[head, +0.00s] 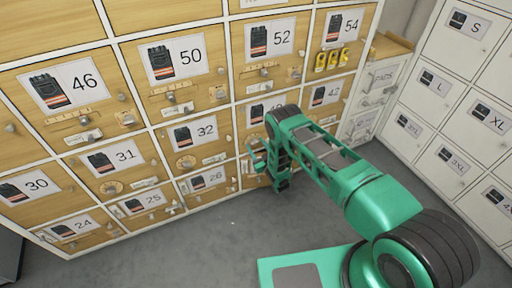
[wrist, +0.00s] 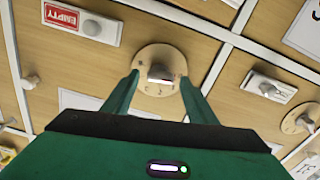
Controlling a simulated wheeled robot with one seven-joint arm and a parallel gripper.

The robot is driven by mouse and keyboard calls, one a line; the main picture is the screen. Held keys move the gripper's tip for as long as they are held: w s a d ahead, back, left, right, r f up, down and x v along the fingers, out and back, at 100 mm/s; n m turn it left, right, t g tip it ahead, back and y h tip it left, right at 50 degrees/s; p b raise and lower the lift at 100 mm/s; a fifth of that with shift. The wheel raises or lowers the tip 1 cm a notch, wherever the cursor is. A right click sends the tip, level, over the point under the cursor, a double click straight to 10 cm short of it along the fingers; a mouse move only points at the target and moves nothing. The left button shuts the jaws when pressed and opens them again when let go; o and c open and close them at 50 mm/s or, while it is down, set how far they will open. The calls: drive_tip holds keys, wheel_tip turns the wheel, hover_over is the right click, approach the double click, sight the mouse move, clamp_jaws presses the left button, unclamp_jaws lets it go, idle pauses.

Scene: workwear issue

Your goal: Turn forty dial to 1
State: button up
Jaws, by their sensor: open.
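In the wrist view, a round wooden dial (wrist: 147,57) with a small metal knob (wrist: 161,74) sits on a wooden door front. In the head view, my gripper (head: 262,160) is low at the wooden lockers, below a partly covered label (head: 258,111) that may read 40. The dial there is hidden by my arm.
A red EMPTY tag (wrist: 62,16) and another dial (wrist: 297,119) flank this door in the wrist view. Lockers 32 (head: 207,131) and 42 (head: 326,95) stand either side. Yellow padlocks (head: 331,60) hang under 54. White lockers (head: 436,110) stand right. Grey floor (head: 200,250) is clear.

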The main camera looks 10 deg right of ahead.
drive_tip(key=c, duration=1.1)
drive_tip(key=shift+o, duration=0.2)
drive_tip(key=shift+m, duration=0.4)
drive_tip(key=m, duration=0.4)
drive_tip(key=shift+d, duration=0.15)
drive_tip(key=shift+w+d+m, duration=0.1)
drive_tip(key=shift+d+m, duration=0.05)
drive_tip(key=shift+m, duration=1.35)
drive_tip(key=o, duration=1.1)
drive_tip(key=shift+c, duration=0.2)
